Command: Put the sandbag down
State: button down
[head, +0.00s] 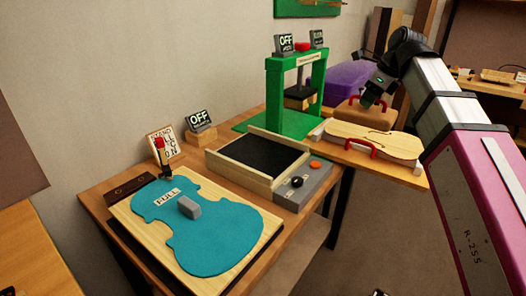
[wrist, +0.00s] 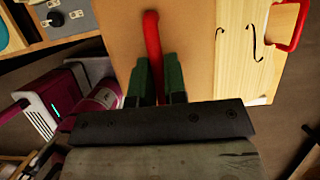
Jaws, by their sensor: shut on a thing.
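The sandbag (head: 360,113) is a tan block with a red handle (wrist: 152,45). My gripper (head: 377,91) is above it, and its green fingers are shut on the handle in the wrist view (wrist: 157,82). The bag's flat tan top (wrist: 195,45) fills the middle of that view. In the head view the bag is just behind the pale violin plate (head: 372,136), which has its own red handle (head: 360,147). I cannot tell whether the bag's underside touches anything.
The violin plate lies on a wooden board (head: 400,171) at the bench's right end. A green press frame (head: 273,95) stands left of the bag, with a purple case (head: 348,80) behind. A black-topped box (head: 258,160) and a teal violin shape (head: 205,235) occupy the bench.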

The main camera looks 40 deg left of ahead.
jog(key=s+a+f, duration=0.1)
jog(key=s+a, duration=1)
jog(key=s, duration=0.5)
jog(key=s+a, duration=1.1)
jog(key=s, duration=0.5)
jog(key=shift+w+a+f, duration=0.45)
jog(key=shift+w+f, duration=1.35)
jog(key=shift+f, duration=0.1)
jog(key=shift+w+a+f, duration=0.45)
jog(key=shift+w+f, duration=1.4)
jog(key=shift+f, duration=0.05)
jog(key=shift+w+a+f, duration=0.45)
jog(key=shift+w+f, duration=1.35)
jog(key=shift+f, duration=0.1)
jog(key=shift+f, duration=0.1)
jog(key=c, duration=1.2)
grip_release()
jog(key=shift+o, duration=0.2)
jog(key=v, duration=1.2)
jog(key=shift+d, duration=0.1)
